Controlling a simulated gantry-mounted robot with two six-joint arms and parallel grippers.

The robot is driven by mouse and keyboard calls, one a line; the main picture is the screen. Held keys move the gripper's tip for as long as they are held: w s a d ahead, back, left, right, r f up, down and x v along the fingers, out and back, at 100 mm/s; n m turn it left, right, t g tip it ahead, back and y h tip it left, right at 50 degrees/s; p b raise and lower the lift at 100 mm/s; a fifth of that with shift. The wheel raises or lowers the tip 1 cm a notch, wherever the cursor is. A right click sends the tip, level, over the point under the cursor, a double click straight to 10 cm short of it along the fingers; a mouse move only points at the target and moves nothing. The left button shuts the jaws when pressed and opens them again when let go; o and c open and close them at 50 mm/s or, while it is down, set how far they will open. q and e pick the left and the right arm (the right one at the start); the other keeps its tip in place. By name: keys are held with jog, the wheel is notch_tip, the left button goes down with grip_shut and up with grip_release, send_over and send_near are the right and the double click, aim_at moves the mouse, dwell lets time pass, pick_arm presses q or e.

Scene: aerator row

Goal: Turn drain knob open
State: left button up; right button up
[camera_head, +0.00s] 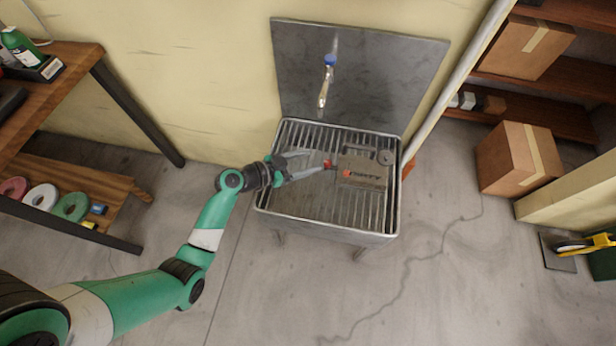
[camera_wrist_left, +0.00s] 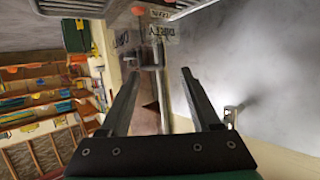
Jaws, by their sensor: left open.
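A small red knob-like part (camera_head: 328,163) sits at the left end of a grey container (camera_head: 362,172) with a label that seems to read "DIRTY". The container rests on the slatted metal sink (camera_head: 325,222). My left gripper (camera_head: 314,160) is open, its fingertips close to the left of the red part; I cannot tell if they touch it. In the left wrist view, the gripper (camera_wrist_left: 161,72) has its fingers apart, with a grey fitting (camera_wrist_left: 150,62) showing beyond the tips and "DIRTY" labels (camera_wrist_left: 165,30) above. My right gripper is not in view.
A tap with a blue top (camera_head: 329,62) hangs on the metal backsplash (camera_head: 385,75) behind the sink. A wooden bench (camera_head: 75,60) stands at left. Shelves with cardboard boxes (camera_head: 520,158) are at right. The floor in front is clear.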

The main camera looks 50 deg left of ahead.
pick_arm(q)
jog(key=n+b, duration=0.1)
jog(key=b, duration=0.2)
send_near(326, 164)
jog(key=d+v, duration=0.1)
jog(key=v, duration=0.2)
jog(key=shift+y, duration=0.5)
jog(key=b+x, duration=0.5)
jog(key=x, duration=0.5)
jog(key=shift+a+f, duration=0.1)
jog(key=shift+a, duration=0.05)
jog(key=shift+w, duration=0.6)
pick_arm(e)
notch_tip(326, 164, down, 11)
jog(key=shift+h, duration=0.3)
pick_arm(q)
jog(key=shift+c, duration=0.3)
grip_shut()
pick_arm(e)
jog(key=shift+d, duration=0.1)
